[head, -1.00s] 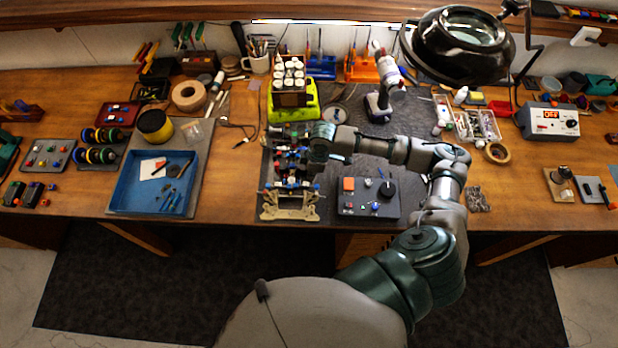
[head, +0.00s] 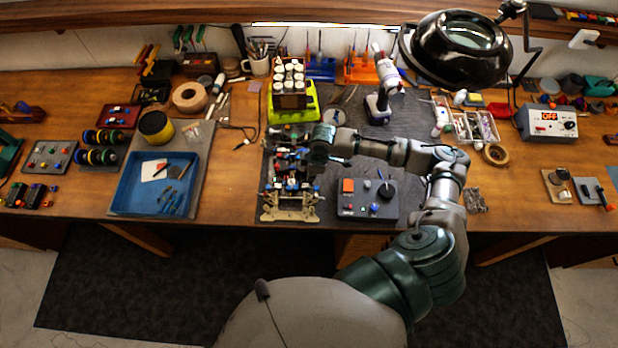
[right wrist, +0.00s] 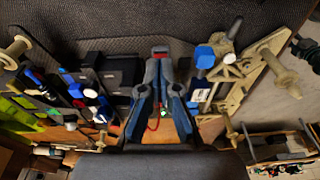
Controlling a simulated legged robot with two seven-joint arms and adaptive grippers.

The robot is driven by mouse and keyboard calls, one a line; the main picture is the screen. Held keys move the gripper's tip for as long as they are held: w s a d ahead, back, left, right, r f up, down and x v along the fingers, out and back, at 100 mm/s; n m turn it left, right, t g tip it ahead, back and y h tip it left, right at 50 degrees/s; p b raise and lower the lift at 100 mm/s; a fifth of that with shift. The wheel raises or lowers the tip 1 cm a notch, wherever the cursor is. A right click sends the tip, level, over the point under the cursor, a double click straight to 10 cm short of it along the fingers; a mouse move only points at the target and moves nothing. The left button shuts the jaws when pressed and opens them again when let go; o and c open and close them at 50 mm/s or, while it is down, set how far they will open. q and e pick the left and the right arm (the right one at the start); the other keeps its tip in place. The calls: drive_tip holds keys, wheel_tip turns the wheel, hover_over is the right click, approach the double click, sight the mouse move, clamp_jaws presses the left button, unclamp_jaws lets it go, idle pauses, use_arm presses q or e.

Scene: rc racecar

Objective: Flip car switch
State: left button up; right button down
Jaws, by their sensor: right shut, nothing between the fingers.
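The RC car (head: 290,205) lies on the dark mat as an open chassis, its beige frame end toward the table's front edge. In the right wrist view its beige frame (right wrist: 240,88) is on the right and dark boxes (right wrist: 112,75) with blue-topped parts are on the left. My right gripper (head: 318,156) reaches over the car's right side. My left gripper is out of view.
A dark control box (head: 354,209) with a black knob stands right of the car. A blue tray (head: 127,188) lies left. A magnifier lamp (head: 428,62) overhangs the back right.

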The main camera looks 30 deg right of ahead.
drive_tip(key=shift+d+r+p, duration=0.1)
drive_tip(key=shift+r+p, duration=1.95)
drive_tip(key=shift+p, duration=0.2)
drive_tip(key=shift+r+p, duration=0.3)
drive_tip(key=shift+r, duration=0.75)
drive_tip(key=shift+f, duration=0.1)
